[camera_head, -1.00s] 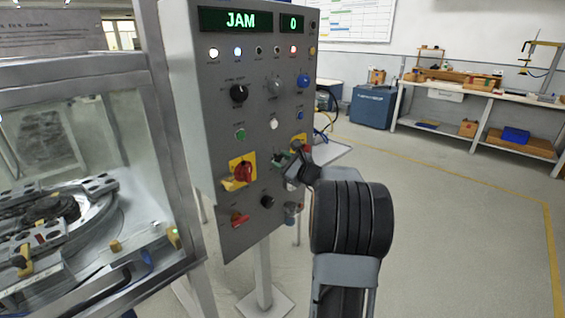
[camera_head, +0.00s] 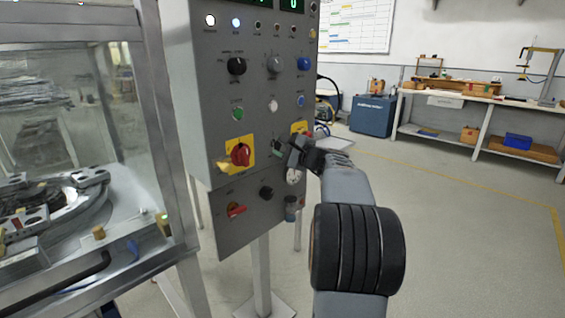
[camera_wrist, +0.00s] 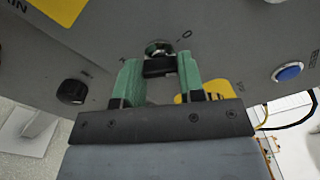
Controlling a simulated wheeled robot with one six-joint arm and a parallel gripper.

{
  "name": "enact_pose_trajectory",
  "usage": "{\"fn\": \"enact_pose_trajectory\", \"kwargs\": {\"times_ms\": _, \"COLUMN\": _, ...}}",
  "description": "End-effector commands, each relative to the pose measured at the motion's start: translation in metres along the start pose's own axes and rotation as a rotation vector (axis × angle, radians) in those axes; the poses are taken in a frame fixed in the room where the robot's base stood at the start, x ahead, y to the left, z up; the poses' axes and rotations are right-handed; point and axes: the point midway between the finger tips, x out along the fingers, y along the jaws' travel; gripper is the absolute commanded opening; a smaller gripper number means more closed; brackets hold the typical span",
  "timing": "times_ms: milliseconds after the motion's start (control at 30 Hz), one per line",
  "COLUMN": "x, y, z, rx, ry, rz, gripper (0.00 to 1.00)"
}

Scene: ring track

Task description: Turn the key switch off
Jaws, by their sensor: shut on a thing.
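The key switch (camera_wrist: 158,47) shows in the wrist view as a round metal lock on the grey control panel (camera_wrist: 225,35). A key with a black head (camera_wrist: 160,68) sits in it. My gripper (camera_wrist: 159,74) has its two green fingers on either side of the black head, shut on it. An "O" mark is on the panel up and right of the lock. In the head view my gripper (camera_head: 278,148) is at the panel's right part, and it and my wrist hide the key and lock.
A red knob on a yellow plate (camera_head: 240,155) and a red handle (camera_head: 236,210) are left of my gripper. A black knob (camera_head: 266,193) is below. A blue button (camera_wrist: 288,72) shows in the wrist view. A glazed machine enclosure (camera_head: 75,110) stands left; the floor at right is clear.

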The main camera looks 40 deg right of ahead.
Motion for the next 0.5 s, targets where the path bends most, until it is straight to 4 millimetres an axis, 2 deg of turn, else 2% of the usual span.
{"fn": "enact_pose_trajectory", "kwargs": {"times_ms": 33, "x": -0.0001, "y": 0.0075, "z": -0.0040, "rx": -0.045, "ry": -0.001, "rz": -0.001, "gripper": 0.12}}
{"fn": "enact_pose_trajectory", "kwargs": {"times_ms": 500, "x": 0.0001, "y": 0.0042, "z": -0.0024, "rx": -0.388, "ry": 0.000, "rz": 0.001, "gripper": 0.12}}
